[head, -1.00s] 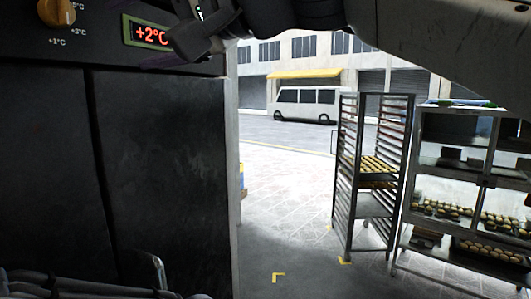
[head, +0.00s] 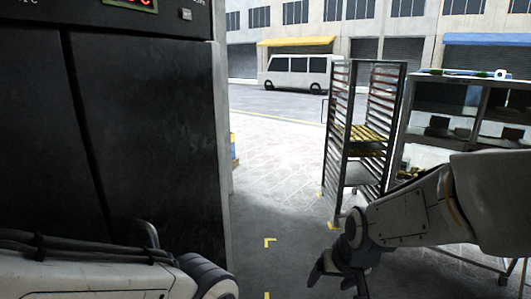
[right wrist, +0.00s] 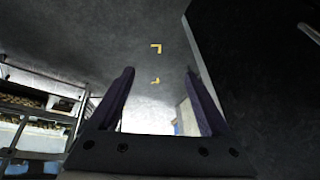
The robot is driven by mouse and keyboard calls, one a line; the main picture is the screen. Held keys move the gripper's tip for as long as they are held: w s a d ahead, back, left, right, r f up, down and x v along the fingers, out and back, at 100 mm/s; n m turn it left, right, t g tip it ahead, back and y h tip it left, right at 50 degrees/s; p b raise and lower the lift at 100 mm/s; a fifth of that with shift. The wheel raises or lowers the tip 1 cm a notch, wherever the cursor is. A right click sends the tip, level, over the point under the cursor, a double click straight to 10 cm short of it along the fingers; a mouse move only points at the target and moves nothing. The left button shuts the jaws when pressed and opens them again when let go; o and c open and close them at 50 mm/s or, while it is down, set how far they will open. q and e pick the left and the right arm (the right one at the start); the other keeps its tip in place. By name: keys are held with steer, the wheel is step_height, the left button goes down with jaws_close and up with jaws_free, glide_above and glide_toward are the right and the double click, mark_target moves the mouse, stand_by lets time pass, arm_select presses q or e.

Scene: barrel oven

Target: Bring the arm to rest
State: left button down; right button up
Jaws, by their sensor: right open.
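My right arm (head: 420,210) is lowered at the right of the head view. Its gripper (head: 333,268) hangs low above the floor in front of the tray rack and holds nothing. In the right wrist view the two dark fingers (right wrist: 160,88) stand apart with bare floor between and beyond them. My left arm (head: 90,272) lies along the bottom left of the head view. Its gripper is out of the picture.
A dark cabinet (head: 150,130) with a red display (head: 132,3) fills the left. A tall tray rack (head: 333,130) and a shelf unit (head: 480,85) of baked goods stand right. Yellow corner marks (head: 270,242) lie on the open floor. A van (head: 295,72) is outside.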

steer(key=s+d+f+g+h, duration=0.1)
steer(key=s+d+f+g, duration=0.1)
steer(key=s+d+f, duration=0.4)
steer(key=s+a+r+n+g+y+b, duration=0.1)
steer(key=s+a+r+n, duration=0.3)
steer(key=s+a+n, duration=0.4)
steer(key=s+a+g, duration=0.1)
steer(key=s+a, duration=0.5)
steer(key=a, duration=0.1)
steer(key=shift+s+b, duration=0.35)
steer(key=shift+s, duration=0.05)
